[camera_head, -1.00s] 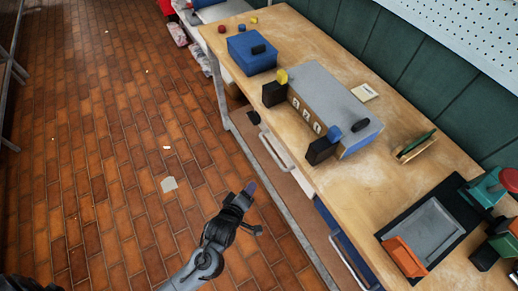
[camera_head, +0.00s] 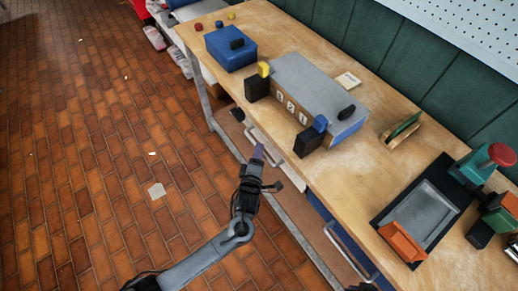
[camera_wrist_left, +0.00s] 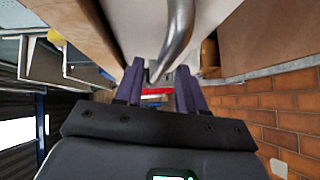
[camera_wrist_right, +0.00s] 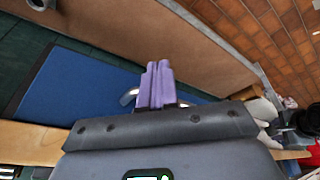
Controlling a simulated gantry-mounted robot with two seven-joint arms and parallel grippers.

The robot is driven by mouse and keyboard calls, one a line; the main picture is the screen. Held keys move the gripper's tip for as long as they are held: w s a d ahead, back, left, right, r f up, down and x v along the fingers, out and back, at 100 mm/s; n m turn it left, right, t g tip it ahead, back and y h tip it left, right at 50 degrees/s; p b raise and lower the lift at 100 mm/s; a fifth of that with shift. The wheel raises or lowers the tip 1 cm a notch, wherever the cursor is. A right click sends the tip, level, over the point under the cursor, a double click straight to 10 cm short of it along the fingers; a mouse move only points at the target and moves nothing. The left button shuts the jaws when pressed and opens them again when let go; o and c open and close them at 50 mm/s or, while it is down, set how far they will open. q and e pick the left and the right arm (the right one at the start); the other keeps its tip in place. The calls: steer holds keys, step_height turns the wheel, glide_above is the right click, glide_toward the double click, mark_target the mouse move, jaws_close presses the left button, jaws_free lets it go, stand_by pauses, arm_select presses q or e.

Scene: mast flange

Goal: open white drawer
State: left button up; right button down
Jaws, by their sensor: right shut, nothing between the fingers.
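The white drawer (camera_head: 291,158) is under the workbench's front edge and looks shut. Its grey bar handle (camera_head: 262,146) runs along the front. My left gripper (camera_head: 259,153) is right at this handle. In the left wrist view, the gripper (camera_wrist_left: 160,85) has its purple fingers apart, and the metal handle (camera_wrist_left: 178,38) comes down into the gap between them. I cannot tell whether the fingers touch it. My right gripper (camera_wrist_right: 158,65) is shut and empty in the right wrist view, over the blue drawer (camera_wrist_right: 75,88) and its partly hidden handle (camera_wrist_right: 129,96).
The wooden workbench (camera_head: 350,185) carries a blue box (camera_head: 230,52), a grey-topped case (camera_head: 310,88) and a black tray (camera_head: 385,215). A bench leg and lower shelf stand below the drawers. The brick floor (camera_head: 90,150) at left is clear apart from scraps.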

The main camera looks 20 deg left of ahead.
arm_select(q)
steer(key=shift+x, duration=1.45)
steer(key=shift+c, duration=0.4)
jaws_close()
